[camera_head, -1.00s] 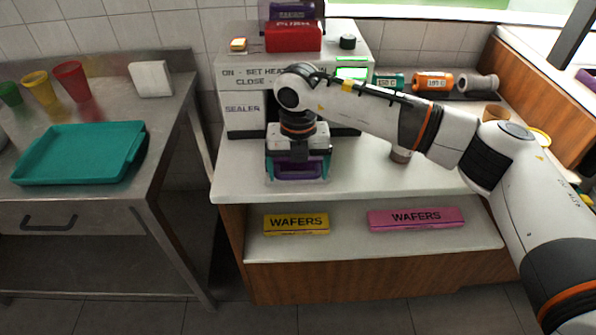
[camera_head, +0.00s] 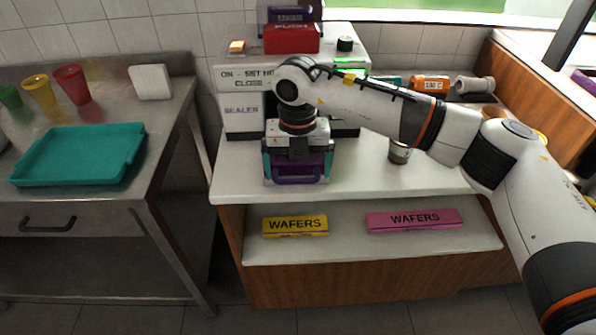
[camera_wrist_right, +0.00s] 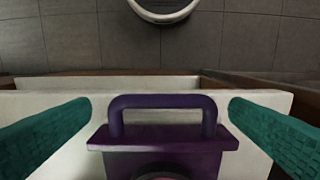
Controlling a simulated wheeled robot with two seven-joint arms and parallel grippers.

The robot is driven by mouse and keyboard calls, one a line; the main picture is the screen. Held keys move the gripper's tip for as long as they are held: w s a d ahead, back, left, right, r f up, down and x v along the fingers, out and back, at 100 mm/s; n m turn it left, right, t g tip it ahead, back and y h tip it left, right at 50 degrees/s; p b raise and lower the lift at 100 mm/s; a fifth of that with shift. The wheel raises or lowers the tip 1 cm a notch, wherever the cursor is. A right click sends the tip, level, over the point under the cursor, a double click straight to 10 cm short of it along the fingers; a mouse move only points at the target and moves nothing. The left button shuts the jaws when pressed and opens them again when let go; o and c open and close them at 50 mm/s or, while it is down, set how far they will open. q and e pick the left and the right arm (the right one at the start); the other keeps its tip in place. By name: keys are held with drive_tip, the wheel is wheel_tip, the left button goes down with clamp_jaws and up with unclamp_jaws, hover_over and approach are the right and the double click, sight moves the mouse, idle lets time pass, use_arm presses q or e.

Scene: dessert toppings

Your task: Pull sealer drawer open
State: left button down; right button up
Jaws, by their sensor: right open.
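The sealer (camera_head: 241,113) is a white machine with lettering at the back of the counter. Its purple drawer (camera_head: 300,179) shows in front of it, under my right gripper (camera_head: 298,170). In the right wrist view the purple drawer handle (camera_wrist_right: 165,101) is a raised bar. My right gripper (camera_wrist_right: 160,110) is open, with one teal finger on each side of the handle and a visible gap on both sides. A dark round shape shows on the drawer at the bottom edge. My arm hides the drawer's joint with the sealer. My left gripper is not in view.
A metal cup (camera_head: 399,152) stands on the counter (camera_head: 440,180), right of the gripper. Yellow (camera_head: 295,225) and pink (camera_head: 414,219) wafer boxes lie on the lower shelf. A teal tray (camera_head: 80,153) sits on the left table. The counter's front is clear.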

wheel_tip(320, 180, up, 10)
drive_tip(key=b, duration=0.1)
drive_tip(key=shift+r, duration=0.2)
